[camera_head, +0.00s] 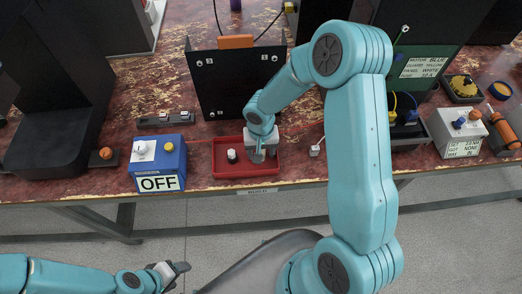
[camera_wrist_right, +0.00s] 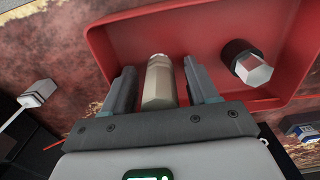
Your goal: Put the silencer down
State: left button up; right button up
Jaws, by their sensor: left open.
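A pale tan, hex-sided piece that looks like the silencer (camera_wrist_right: 159,82) is in the right wrist view, in the red tray (camera_wrist_right: 115,38). It stands between the two fingers of my right gripper (camera_wrist_right: 158,88), with a narrow gap on each side, so the gripper looks open around it. In the head view my right gripper (camera_head: 262,153) is low over the right half of the red tray (camera_head: 232,188) and largely hides the piece. My left gripper (camera_head: 174,270) is open and empty at the bottom left, below the table edge.
A black fitting with a pale hex end (camera_wrist_right: 247,62) also lies in the tray. A blue box marked OFF (camera_head: 158,163) stands left of the tray. A black panel (camera_head: 238,80) rises behind it. A small white block on a cable (camera_head: 315,150) lies to its right.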

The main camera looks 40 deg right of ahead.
notch_tip(320, 180, up, 12)
jog(key=shift+r, duration=0.2)
dwell(0.5)
jog(key=shift+s+f, duration=0.1)
jog(key=shift+s, duration=0.05)
dwell(0.4)
